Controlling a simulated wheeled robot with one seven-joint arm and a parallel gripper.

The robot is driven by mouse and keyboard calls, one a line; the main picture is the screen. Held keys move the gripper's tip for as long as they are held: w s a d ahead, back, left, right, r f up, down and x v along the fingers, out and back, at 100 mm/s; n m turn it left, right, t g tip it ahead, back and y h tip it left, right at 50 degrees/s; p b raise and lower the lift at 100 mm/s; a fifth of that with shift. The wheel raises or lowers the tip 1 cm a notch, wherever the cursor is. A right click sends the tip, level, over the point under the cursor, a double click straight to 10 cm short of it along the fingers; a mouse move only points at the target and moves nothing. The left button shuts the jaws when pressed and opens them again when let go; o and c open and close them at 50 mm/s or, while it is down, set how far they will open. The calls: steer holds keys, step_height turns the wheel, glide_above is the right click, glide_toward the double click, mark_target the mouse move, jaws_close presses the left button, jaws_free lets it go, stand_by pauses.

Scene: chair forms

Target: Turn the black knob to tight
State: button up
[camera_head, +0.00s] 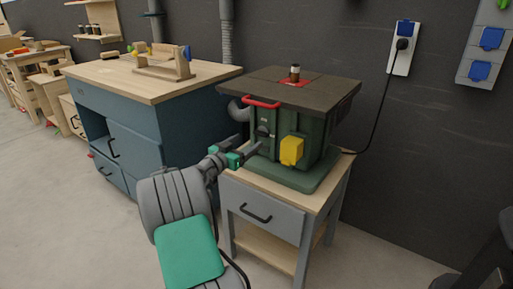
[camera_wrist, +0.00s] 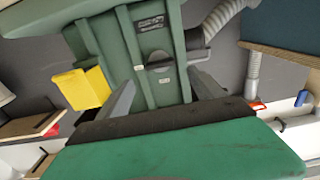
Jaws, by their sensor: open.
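The black knob (camera_head: 263,131) is a small dark round part on the front of the green machine (camera_head: 315,148), below the red handle. In the wrist view, the knob (camera_wrist: 160,63) sits on the green housing between two pale labels; its setting is too small to read. My gripper (camera_head: 252,153) is in front of the machine, a little below the knob. In the wrist view my gripper (camera_wrist: 163,92) shows two grey fingers spread apart with nothing between them, pointing toward the housing. Whether a finger touches the machine I cannot tell.
A yellow box (camera_head: 291,150) juts from the machine front right of the knob. The red handle (camera_head: 262,102) lies above it. A grey hose (camera_head: 238,110) runs at the left. The machine stands on a wooden-topped stand (camera_head: 327,192) with a drawer. A blue workbench (camera_head: 134,120) stands left.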

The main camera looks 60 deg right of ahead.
mark_target(259, 133)
steer(key=d, duration=0.4)
steer(key=s+d+b, duration=0.1)
steer(key=d, duration=0.1)
steer(key=shift+d+r, duration=0.1)
steer(key=shift+d, duration=0.25)
steer(key=c, duration=1.4)
